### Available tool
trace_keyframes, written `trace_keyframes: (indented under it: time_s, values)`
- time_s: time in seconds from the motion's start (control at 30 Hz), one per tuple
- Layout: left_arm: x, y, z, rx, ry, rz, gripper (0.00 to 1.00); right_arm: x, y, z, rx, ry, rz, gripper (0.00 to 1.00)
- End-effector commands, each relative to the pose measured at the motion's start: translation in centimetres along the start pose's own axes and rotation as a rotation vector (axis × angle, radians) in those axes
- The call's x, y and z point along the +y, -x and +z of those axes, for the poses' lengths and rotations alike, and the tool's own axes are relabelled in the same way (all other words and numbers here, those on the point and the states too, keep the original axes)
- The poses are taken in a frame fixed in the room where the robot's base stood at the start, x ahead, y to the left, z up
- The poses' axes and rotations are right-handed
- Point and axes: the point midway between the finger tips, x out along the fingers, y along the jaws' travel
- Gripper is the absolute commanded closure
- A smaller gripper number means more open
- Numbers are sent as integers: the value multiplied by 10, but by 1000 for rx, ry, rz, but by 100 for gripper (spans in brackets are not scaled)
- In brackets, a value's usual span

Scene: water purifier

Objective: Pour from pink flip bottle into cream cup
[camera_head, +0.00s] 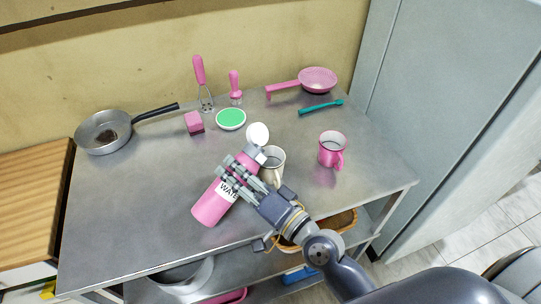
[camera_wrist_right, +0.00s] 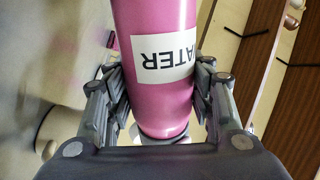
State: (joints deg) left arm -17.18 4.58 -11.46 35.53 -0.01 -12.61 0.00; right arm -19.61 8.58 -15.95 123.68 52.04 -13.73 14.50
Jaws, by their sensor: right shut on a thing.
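The pink flip bottle (camera_head: 211,206) has a white "WATER" label and a grey top with its white lid (camera_head: 258,133) flipped open. My right gripper (camera_head: 238,177) is shut around the bottle, with fingers on both sides of it; the bottle also shows in the right wrist view (camera_wrist_right: 160,95) between the fingers (camera_wrist_right: 158,100). The bottle is tilted, its top toward the upper right, beside the cream cup. The cream cup (camera_head: 273,163) stands on the steel table, partly hidden behind the bottle top and gripper. I cannot tell whether any water flows. My left gripper is not in view.
A pink mug (camera_head: 332,150) stands right of the cream cup on the steel table (camera_head: 120,210). A green-topped bowl (camera_head: 231,119), pink block (camera_head: 194,123), pan (camera_head: 103,132), pink strainer (camera_head: 317,80) and teal utensil (camera_head: 321,107) lie farther back. The left table area is clear.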

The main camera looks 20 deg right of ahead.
Motion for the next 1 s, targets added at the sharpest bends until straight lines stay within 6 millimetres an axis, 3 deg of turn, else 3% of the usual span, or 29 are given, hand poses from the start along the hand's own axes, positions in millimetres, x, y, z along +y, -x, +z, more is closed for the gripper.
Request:
trace_keyframes:
  time_s: [1.0]
  values:
    - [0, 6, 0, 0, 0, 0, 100, -8, 0, -4, 8, -77, -3, 89]
